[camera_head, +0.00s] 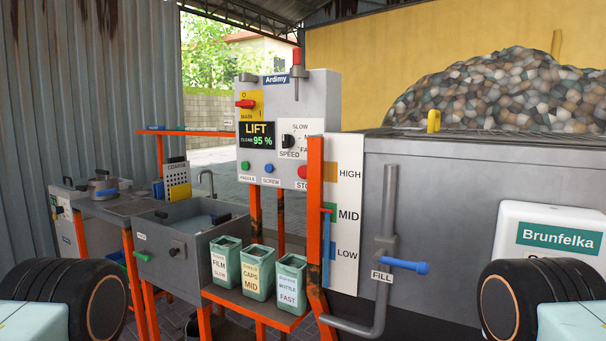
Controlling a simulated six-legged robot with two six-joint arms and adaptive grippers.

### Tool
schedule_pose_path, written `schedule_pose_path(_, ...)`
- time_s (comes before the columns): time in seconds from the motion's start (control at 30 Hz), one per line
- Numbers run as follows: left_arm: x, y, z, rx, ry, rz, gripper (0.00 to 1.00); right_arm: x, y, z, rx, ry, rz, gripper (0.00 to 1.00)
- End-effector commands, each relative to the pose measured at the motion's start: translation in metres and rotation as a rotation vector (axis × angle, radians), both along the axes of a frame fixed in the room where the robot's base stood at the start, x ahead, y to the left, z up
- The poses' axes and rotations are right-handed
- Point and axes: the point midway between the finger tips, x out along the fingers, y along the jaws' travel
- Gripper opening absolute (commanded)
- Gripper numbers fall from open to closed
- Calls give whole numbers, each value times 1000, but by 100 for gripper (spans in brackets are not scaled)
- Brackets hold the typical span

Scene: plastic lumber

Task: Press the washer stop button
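The washer control panel (290,110) is a grey upright box with a sign reading "Ardimy". Its red stop button (302,171) is at the lower right, above a label that reads "STO" before an orange post (315,200) hides the rest. The post stands close to the button's right side. A green paddle button (244,167) and a blue screw button (268,168) sit to its left. The display (257,135) reads "LIFT" and "CLEAN 95 %". Neither of my grippers shows in the head view.
Three pale green bins (226,262) stand on an orange shelf below the panel. A grey tank (450,200) with a blue-handled fill valve (403,266) is at the right. A sink (185,240) is at the left.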

Motion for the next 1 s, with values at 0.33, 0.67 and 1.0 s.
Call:
schedule_pose_path(0.33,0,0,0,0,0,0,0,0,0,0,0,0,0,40)
schedule_pose_path(0.67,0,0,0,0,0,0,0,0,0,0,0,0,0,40)
schedule_pose_path(1.0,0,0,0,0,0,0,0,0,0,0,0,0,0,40)
